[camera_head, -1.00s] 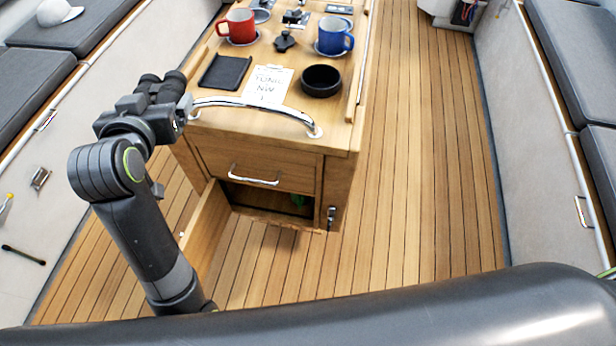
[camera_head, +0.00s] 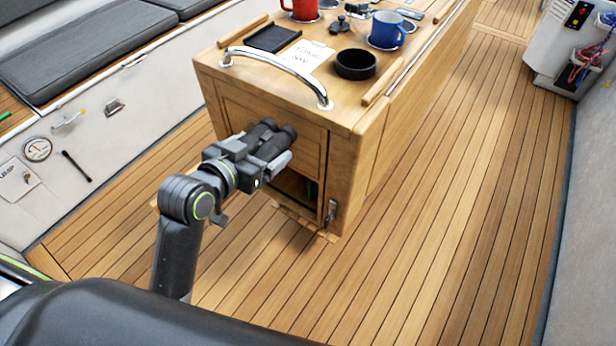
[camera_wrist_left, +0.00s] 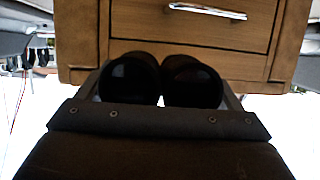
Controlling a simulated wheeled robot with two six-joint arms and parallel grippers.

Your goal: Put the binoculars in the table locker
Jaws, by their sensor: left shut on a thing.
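The black binoculars (camera_head: 274,140) are held in my left gripper (camera_head: 262,160), in front of the table's end face. In the left wrist view the two barrels of the binoculars (camera_wrist_left: 162,80) sit between the fingers of my left gripper (camera_wrist_left: 162,98), below a drawer front with a metal handle. The table locker (camera_head: 292,188) is the dark opening low in the table's end, just right of and behind the gripper. Its inside is mostly hidden by the gripper; a bit of green shows at its right. My right gripper is not in view.
The table top carries a curved metal rail (camera_head: 275,68), a black tray (camera_head: 273,39), a paper note (camera_head: 308,56), a black bowl (camera_head: 355,64), a blue mug (camera_head: 387,30) and a red mug (camera_head: 302,9). A latch (camera_head: 330,213) is beside the opening. The plank floor (camera_head: 430,240) at right is clear.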

